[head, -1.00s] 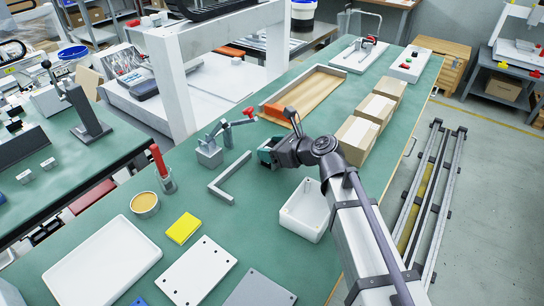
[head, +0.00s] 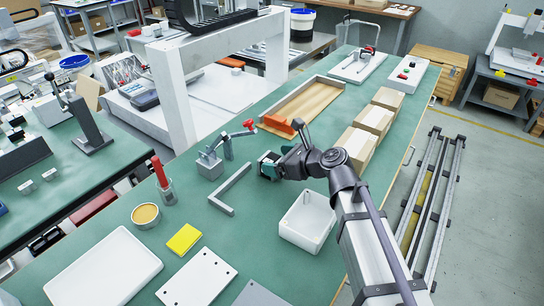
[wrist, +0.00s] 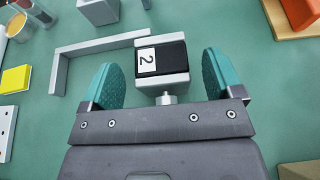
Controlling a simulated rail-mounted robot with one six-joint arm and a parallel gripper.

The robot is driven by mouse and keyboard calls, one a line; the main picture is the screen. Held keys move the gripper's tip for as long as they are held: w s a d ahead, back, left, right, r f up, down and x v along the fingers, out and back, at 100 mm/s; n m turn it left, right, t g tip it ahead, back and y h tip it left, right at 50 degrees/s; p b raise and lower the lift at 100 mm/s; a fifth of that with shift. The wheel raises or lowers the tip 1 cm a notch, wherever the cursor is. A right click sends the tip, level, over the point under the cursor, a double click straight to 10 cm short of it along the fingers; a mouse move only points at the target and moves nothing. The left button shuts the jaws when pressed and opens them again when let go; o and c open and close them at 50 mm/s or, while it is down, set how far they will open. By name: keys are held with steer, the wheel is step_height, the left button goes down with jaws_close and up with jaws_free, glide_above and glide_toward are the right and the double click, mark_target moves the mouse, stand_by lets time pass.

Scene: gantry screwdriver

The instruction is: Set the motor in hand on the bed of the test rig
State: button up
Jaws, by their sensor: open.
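A small block-shaped motor (wrist: 161,65), pale with a black top and a white label reading 2, shows in the wrist view with its short shaft toward my gripper. My gripper (wrist: 165,75) is open, with a teal finger on each side of the motor and a gap on both sides. I cannot tell whether the motor rests on the green table. In the head view my gripper (head: 268,165) is low over the table, right of a grey L-shaped bracket (head: 228,192); the motor is hard to make out there. A white plate with a red-tipped fixture (head: 357,67) stands far back; I cannot tell whether it is the test rig.
A white bin (head: 307,222) is close in front of my gripper. Cardboard boxes (head: 365,118) line the right edge, and an orange block (head: 279,129) lies behind. A grey clamp with a red lever (head: 213,162) stands left.

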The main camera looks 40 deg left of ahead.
steer(key=p+v, duration=0.3)
steer(key=v, duration=0.6)
steer(key=shift+r, duration=0.2)
steer(key=shift+o, duration=0.4)
steer(key=shift+d, duration=0.2)
